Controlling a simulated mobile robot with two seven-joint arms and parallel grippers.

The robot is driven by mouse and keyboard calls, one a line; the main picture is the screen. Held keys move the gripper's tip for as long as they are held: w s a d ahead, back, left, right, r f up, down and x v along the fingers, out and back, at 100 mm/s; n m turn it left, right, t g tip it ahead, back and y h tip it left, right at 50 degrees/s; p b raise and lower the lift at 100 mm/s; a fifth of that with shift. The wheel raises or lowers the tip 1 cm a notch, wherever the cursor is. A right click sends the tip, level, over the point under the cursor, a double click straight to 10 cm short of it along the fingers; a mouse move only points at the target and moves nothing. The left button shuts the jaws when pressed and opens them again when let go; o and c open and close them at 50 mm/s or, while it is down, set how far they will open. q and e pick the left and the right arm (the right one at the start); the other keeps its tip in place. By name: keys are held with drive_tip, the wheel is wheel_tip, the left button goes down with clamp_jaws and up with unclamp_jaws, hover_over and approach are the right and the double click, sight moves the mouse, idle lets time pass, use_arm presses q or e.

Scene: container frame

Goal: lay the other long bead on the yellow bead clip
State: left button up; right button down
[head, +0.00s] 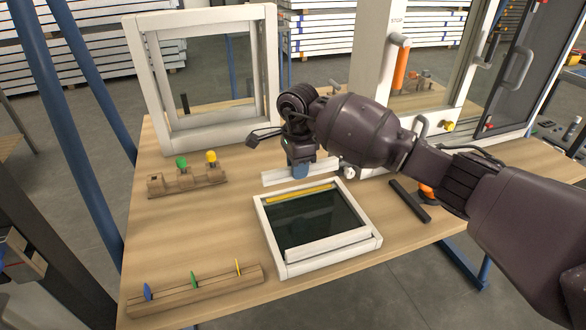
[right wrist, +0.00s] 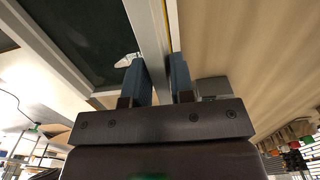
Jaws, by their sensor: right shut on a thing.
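A framed panel (head: 373,246) with white sides and dark glass lies on the table. A yellow strip, the yellow bead clip (head: 298,193), runs along its far inner edge. One long white bead (head: 327,245) lies along its near side. My right gripper (head: 300,172) is shut on the other long white bead (head: 272,178), just beyond the panel's far side. In the right wrist view this bead (right wrist: 150,28) passes between the two fingers (right wrist: 158,65), with a thin yellow line along one edge. Whether it touches the table is unclear. My left gripper is not in view.
A wooden block (head: 205,180) with green and yellow knobs stands left. A wooden rack (head: 215,288) with blue, green and yellow pieces lies at the front left. A white upright frame (head: 137,75) stands behind. A dark bar (head: 409,200) lies right of the panel.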

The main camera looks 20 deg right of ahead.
sight(297, 194)
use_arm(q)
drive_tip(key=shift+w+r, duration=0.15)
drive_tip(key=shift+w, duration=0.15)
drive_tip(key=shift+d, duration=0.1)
use_arm(e)
drive_tip(key=shift+f+b, duration=0.45)
drive_tip(key=shift+f, duration=1.65)
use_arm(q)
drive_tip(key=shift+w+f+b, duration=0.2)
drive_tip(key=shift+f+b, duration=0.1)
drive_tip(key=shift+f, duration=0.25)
use_arm(e)
drive_tip(key=shift+f, duration=0.3)
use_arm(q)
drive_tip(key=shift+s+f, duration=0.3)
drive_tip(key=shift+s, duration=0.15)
use_arm(e)
drive_tip(key=shift+f, duration=0.2)
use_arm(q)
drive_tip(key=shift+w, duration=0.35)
use_arm(e)
drive_tip(key=shift+f, duration=0.2)
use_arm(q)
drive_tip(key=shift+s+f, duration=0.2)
use_arm(e)
drive_tip(key=shift+f, duration=0.2)
